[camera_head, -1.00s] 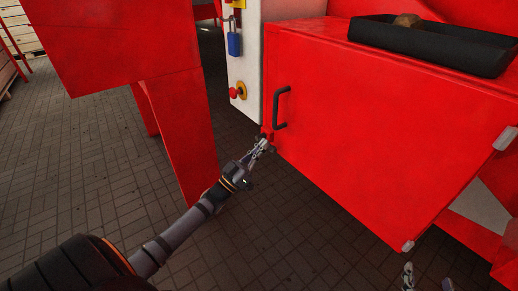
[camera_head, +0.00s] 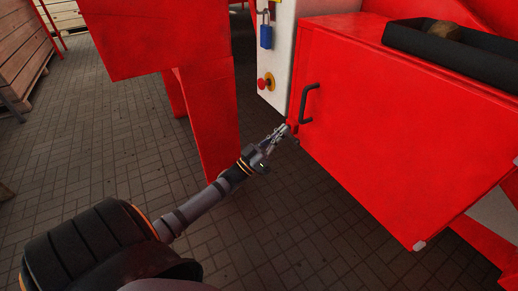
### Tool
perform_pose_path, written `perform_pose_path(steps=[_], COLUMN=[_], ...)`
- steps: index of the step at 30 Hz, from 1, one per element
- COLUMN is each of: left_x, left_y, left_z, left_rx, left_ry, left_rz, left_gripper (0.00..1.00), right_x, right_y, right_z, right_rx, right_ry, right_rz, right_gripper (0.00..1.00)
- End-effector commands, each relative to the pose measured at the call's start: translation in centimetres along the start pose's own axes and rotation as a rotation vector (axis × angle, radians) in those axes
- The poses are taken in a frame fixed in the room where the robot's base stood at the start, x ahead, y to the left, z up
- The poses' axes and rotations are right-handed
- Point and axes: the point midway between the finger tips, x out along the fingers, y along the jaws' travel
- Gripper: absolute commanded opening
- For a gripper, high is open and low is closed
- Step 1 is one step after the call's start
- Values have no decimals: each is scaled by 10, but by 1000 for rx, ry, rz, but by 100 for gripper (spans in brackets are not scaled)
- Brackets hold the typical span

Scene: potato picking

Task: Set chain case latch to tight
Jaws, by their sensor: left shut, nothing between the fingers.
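The red chain case (camera_head: 400,130) is a box with a closed front panel and a black handle (camera_head: 309,103) near its left edge. My left gripper (camera_head: 281,132) is shut, with its tips at the left edge of the case, below and left of the handle. A small dark part, perhaps the latch (camera_head: 292,126), shows at that edge right by the fingertips. It is mostly hidden, and I cannot tell its setting or whether the fingers touch it. My right gripper is not in view.
A white control panel (camera_head: 281,70) with a blue padlock (camera_head: 265,32) and a red emergency button (camera_head: 262,83) stands behind the gripper. A red machine leg (camera_head: 207,120) rises to its left. A black tray (camera_head: 455,48) lies on the case. Tiled floor is open below.

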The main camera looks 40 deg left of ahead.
Motion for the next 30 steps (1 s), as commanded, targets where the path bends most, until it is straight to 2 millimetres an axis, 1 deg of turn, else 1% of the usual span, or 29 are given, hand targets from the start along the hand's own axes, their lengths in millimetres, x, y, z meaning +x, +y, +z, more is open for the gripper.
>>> perform_pose_path(steps=[1,3,6,10,15,25,26,28,29,30], left_x=[-17,-36,-58,-77,-87,-87,-87,-88,-89,-93], left_y=[-1,-2,-3,-3,-4,-3,-3,0,2,6], left_z=[1,1,1,2,2,3,5,19,28,45], left_rx=[-2,-2,-1,-1,-1,-1,-1,-2,-1,-1], left_ry=[-16,-14,-12,-8,-6,-10,-20,-76,-116,-189], left_rz=[-5,-5,-4,-4,-4,-6,-13,-50,-75,-117], left_gripper=[0,0,0,0,0,0,0,0,0,0], right_x=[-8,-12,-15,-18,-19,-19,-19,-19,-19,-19], right_y=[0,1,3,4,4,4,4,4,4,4], right_z=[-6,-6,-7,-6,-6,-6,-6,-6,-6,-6], right_rx=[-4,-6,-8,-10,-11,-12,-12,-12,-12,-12], right_ry=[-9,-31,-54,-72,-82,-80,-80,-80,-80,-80], right_rz=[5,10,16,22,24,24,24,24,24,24], right_gripper=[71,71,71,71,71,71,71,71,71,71])
